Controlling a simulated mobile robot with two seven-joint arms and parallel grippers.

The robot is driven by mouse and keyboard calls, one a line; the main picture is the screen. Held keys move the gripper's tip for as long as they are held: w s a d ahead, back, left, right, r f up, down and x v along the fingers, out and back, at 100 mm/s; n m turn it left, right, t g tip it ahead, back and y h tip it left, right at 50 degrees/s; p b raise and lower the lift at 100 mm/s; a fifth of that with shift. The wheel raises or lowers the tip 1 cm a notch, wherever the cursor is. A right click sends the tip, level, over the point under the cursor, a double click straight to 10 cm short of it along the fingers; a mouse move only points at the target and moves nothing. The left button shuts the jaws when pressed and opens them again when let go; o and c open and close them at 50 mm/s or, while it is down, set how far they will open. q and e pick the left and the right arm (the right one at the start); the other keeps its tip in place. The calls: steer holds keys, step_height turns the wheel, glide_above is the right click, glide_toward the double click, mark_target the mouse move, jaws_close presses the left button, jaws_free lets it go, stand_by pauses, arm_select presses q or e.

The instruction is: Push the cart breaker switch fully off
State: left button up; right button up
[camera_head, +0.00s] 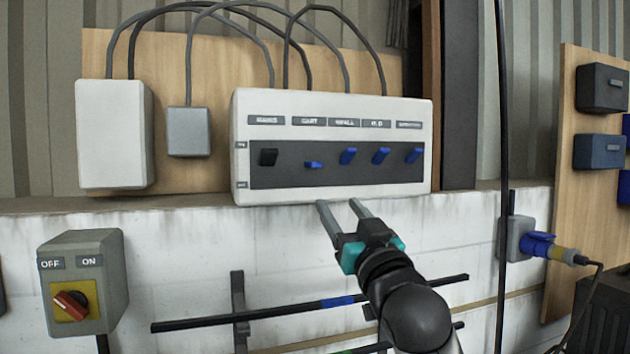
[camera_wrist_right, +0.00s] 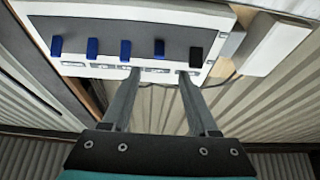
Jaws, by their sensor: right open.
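The breaker panel (camera_head: 240,120) is a white box with a dark strip holding a black switch and several blue ones. The cart switch (camera_head: 313,165) is the blue lever under the CART label; it looks flatter and lower than the other blue levers. My right gripper (camera_head: 340,204) is open and empty, its fingertips just below the panel's bottom edge and right of the cart switch. In the right wrist view, the picture is turned over and the cart switch (camera_wrist_right: 159,48) shows between and beyond the open fingertips (camera_wrist_right: 159,73). I see no contact with it. My left gripper is not in view.
The black switch (camera_head: 268,157) is left of the cart switch and a raised blue switch (camera_head: 347,155) is right of it. A rotary switch box (camera_head: 112,270) stands lower left. A dark rail (camera_head: 200,325) crosses below. A thin vertical pole (camera_head: 502,110) stands right of my arm.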

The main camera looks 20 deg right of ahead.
mark_target(317, 167)
steer(key=p+x, duration=0.1)
steer(key=x, duration=0.4)
steer(key=p+x, duration=0.2)
steer(key=x, duration=0.3)
steer(key=r+p+x, duration=0.1)
steer(key=p+x, duration=0.1)
steer(key=x, duration=0.3)
steer(key=shift+r, duration=0.15)
jaws_close()
stand_by(0.4)
